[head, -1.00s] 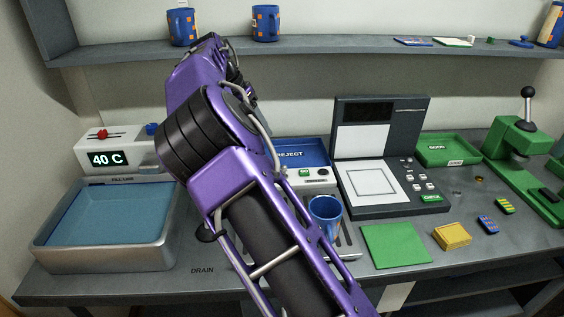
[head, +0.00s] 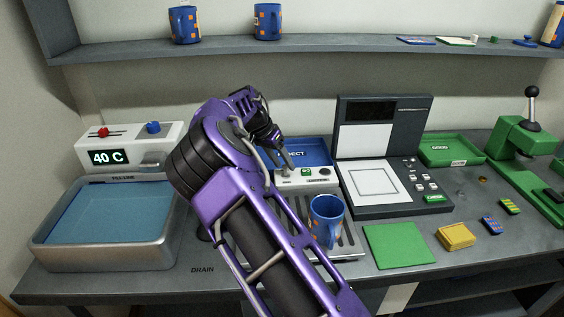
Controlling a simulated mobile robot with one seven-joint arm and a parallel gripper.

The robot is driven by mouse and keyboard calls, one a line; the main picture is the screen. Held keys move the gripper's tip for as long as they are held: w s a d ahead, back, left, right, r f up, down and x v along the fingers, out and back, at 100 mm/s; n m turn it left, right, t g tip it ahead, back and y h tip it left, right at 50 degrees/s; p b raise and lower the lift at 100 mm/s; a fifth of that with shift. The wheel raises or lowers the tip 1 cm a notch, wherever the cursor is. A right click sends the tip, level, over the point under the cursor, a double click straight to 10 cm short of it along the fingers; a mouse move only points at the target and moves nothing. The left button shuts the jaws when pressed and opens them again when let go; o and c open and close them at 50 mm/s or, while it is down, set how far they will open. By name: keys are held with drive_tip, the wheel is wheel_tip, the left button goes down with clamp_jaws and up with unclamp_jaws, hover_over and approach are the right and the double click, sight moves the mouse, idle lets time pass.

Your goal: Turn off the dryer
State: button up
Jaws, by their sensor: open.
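The dryer appears to be the slotted grey rack (head: 345,247) with a small white control box (head: 325,175) behind it. The box has a green button (head: 307,171) and a small dark label on its front. A blue mug with orange squares (head: 326,222) stands upright on the rack. My gripper (head: 284,166) points down at the left end of the control box, left of the green button. Its fingers are small here, and I cannot tell whether they touch the box. My arm hides the rack's left part.
A blue REJECT tray (head: 310,150) lies behind the control box. A grey machine with a raised panel (head: 380,125) stands to the right. A water basin (head: 160,245) with a 40 C display (head: 107,157) is at left. A green mat (head: 398,245) lies front right.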

clamp_jaws()
drive_tip(key=shift+b, duration=0.4)
drive_tip(key=shift+s+f+t+b, duration=0.25)
drive_tip(key=shift+t+b, duration=0.25)
drive_tip(key=shift+b, duration=0.45)
drive_tip(key=t+b, duration=0.1)
drive_tip(key=b, duration=0.1)
drive_tip(key=s+t+b, duration=0.1)
drive_tip(key=b, duration=0.1)
drive_tip(key=shift+a+f+m, duration=0.1)
drive_tip(key=shift+f+m, duration=0.05)
drive_tip(key=shift+m, duration=0.15)
drive_tip(key=shift+s+m+t+b, duration=0.3)
drive_tip(key=shift+s+t+b, duration=0.25)
drive_tip(key=shift+t+b, duration=0.45)
drive_tip(key=shift+s+t, duration=0.3)
drive_tip(key=shift+t, duration=0.5)
